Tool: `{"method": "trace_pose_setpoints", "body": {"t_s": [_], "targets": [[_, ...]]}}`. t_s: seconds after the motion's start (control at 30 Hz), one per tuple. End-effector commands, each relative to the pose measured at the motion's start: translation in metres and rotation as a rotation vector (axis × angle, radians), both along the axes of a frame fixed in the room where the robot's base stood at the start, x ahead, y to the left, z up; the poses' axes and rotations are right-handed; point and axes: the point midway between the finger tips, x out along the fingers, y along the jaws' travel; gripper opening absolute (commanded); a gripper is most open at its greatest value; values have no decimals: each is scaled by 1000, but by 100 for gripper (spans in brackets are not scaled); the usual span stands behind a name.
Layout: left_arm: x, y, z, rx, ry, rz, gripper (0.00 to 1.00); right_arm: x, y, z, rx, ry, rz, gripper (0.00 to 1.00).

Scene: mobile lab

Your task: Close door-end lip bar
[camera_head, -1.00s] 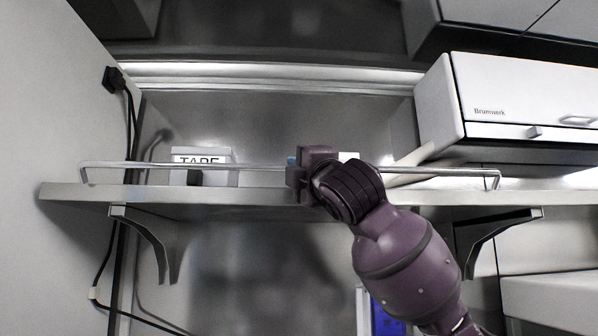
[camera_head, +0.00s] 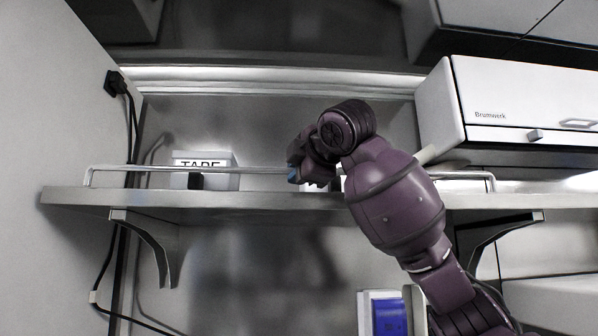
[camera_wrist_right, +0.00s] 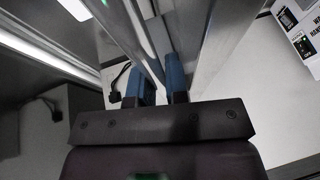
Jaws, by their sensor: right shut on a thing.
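The lip bar (camera_head: 240,170) is a thin metal rail along the front of the shelf, with bent ends at left and right. It stands a little above the shelf's front edge. My right gripper (camera_head: 296,174) is shut on the bar near its middle. In the right wrist view, the blue fingertips (camera_wrist_right: 160,82) stand close together with a metal strip running up between them. My wrist hides part of the bar. My left gripper is not in view.
A box lettered TAPE (camera_head: 218,172) stands on the shelf (camera_head: 140,198), behind the bar, with a small black item in front of it. A white cabinet (camera_head: 520,95) is at the right. Black cables (camera_head: 130,125) hang along the left wall.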

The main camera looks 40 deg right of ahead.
Motion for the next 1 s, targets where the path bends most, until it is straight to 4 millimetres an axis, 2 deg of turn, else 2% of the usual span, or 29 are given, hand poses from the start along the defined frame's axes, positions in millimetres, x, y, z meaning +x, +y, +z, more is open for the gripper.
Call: {"method": "trace_pose_setpoints", "body": {"t_s": [0.5, 0.53, 0.67, 1.0], "targets": [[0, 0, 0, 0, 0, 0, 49, 1, -1, 1, 10, 13, 0, 0], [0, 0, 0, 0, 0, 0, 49, 1, -1, 1, 10, 13, 0, 19], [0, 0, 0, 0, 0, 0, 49, 1, -1, 0, 10, 13, 0, 39], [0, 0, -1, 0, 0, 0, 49, -2, 0, 1, 9, 13, 0, 40]]}}
